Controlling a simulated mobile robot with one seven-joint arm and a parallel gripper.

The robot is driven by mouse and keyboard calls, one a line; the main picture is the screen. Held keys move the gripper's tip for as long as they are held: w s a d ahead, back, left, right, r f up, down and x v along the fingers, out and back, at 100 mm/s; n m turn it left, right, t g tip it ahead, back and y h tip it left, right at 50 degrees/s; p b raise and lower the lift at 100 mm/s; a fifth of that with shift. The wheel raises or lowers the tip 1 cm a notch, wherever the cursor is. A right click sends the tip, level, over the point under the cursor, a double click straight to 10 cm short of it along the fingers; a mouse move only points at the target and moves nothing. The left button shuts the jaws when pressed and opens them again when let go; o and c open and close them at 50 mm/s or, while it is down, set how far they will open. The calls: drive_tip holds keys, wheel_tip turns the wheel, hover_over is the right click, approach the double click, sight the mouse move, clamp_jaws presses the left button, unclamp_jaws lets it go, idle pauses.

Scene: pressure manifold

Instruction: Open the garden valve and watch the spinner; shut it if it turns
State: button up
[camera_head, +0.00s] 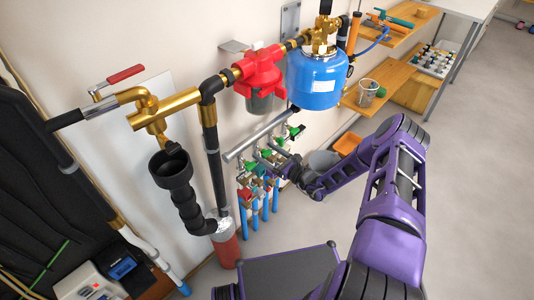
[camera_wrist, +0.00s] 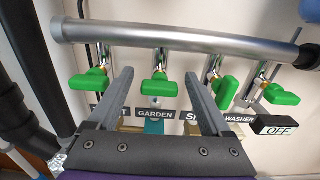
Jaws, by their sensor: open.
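The garden valve's green handle (camera_wrist: 160,85) hangs below a grey manifold pipe (camera_wrist: 190,42), directly above the GARDEN label (camera_wrist: 155,114). The handle lies roughly crosswise to its silver stem. My gripper (camera_wrist: 157,78) is open, with one finger on each side of this handle and no clear contact. In the head view my gripper (camera_head: 274,163) reaches the row of green handles under the manifold pipe (camera_head: 256,136). A teal part (camera_wrist: 154,127) shows partly below the GARDEN label. I cannot make out the spinner.
Neighbouring green handles (camera_wrist: 90,79) (camera_wrist: 226,92) stand close on both sides. The WASHER handle (camera_wrist: 280,95) is farther right, beside a black OFF tag (camera_wrist: 275,125). A blue tank (camera_head: 316,80) and red filter (camera_head: 260,72) sit above. Open floor lies right.

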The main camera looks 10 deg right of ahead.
clamp_jaws()
idle(0.3)
drive_tip(key=shift+n, duration=0.3)
drive_tip(key=n, duration=0.3)
drive_tip(key=shift+a+n, duration=0.1)
drive_tip(key=shift+n, duration=0.3)
drive_tip(key=n, duration=0.4)
drive_tip(key=shift+s+f+n, duration=0.1)
drive_tip(key=shift+n, duration=0.2)
drive_tip(key=n, duration=0.4)
drive_tip(key=shift+a, duration=0.1)
drive_tip(key=shift+f+n+p, duration=0.2)
drive_tip(key=shift+n+p, duration=0.1)
drive_tip(key=shift+n, duration=2.2)
